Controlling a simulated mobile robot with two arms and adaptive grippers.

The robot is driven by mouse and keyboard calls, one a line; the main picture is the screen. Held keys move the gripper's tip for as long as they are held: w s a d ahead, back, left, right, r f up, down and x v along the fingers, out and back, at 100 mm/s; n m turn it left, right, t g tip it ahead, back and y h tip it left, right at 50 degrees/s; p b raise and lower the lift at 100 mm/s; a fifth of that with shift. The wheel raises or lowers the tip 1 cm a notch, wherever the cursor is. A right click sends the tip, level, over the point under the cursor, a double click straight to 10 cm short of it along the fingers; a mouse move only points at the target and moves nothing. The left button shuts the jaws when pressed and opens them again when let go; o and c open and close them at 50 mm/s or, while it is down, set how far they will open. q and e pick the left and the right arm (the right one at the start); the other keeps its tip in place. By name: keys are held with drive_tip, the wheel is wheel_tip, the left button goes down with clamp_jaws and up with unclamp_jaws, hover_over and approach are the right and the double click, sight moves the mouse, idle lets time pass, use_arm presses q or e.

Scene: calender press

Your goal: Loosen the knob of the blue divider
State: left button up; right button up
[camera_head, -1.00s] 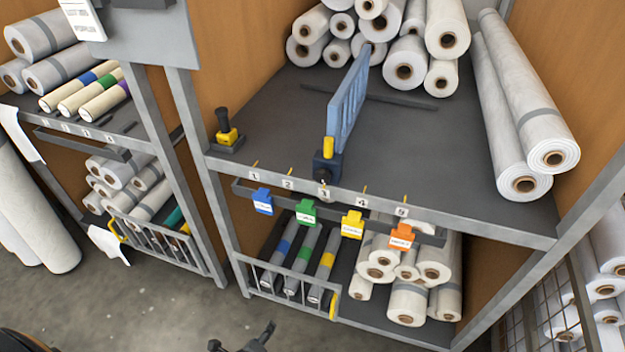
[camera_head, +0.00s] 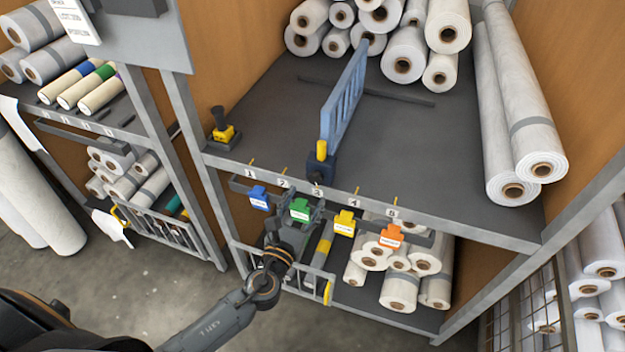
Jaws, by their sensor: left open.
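The blue divider (camera_head: 345,105) stands upright on the dark upper shelf, running from front to back. At its front end is a dark clamp block (camera_head: 320,167) with an upright yellow piece (camera_head: 321,150) on top, above the label 3. A small dark part on the block's front may be the knob; it is too small to tell. My left gripper (camera_head: 304,210) is open below the shelf's front edge, by the green tag (camera_head: 299,209), below and apart from the clamp block. Its fingertips are hard to make out against the rail. My right gripper is out of view.
Blue (camera_head: 258,197), yellow (camera_head: 344,222) and orange (camera_head: 390,236) tags hang along the front rail. White rolls (camera_head: 403,66) lie at the back of the shelf and long rolls (camera_head: 520,110) at the right. A black-and-yellow device (camera_head: 222,128) stands at the left corner.

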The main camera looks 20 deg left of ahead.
sight(314, 181)
use_arm(q)
drive_tip(key=w, duration=0.5)
drive_tip(key=shift+w+d, duration=0.1)
drive_tip(key=shift+w, duration=0.2)
drive_tip(key=c, duration=1.2)
